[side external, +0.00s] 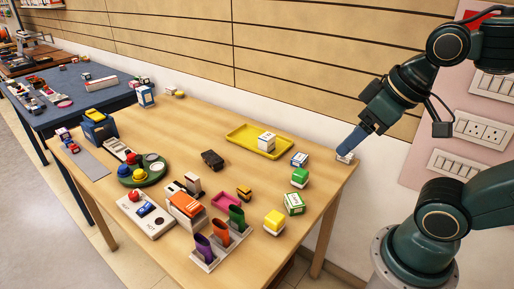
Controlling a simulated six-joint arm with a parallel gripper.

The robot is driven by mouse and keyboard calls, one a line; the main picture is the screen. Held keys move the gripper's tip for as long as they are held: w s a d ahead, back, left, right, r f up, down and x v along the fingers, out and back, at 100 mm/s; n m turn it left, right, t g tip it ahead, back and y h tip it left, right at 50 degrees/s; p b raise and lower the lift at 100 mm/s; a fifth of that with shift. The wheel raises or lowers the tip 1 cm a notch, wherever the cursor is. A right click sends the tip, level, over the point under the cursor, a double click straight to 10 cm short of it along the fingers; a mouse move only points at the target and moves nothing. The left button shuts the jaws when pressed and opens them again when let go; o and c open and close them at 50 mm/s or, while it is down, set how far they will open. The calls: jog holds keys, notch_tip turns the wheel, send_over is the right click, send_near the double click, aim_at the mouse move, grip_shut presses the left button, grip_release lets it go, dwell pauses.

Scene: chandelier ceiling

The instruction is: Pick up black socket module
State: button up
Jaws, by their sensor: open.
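A small black block (212,159) lies near the middle of the wooden table, left of the yellow tray. It is the most clearly black item there, but it is too small to tell for sure that it is the socket module. My gripper (346,153) is at the table's far right corner, pointing down, well to the right of the black block. It is open. A small whitish shape shows at its tips; I cannot tell whether it is an object or part of the gripper.
A yellow tray (239,135) holds a white block (266,142). Green-and-white blocks (300,177), a pink tray (226,201), an orange-topped box (186,207) and a holder with upright coloured pieces (212,249) stand nearby. A slatted wall (290,60) rises behind the table. Bare wood surrounds the black block.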

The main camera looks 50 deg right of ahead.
jog(key=m+g+h, duration=0.1)
jog(key=m, duration=0.2)
send_over(216, 159)
jog(key=s, duration=0.5)
notch_tip(216, 159, down, 18)
jog(key=shift+a+f, duration=0.15)
jog(key=shift+a, duration=0.3)
jog(key=shift+x, duration=4.3)
jog(key=shift+s, duration=0.1)
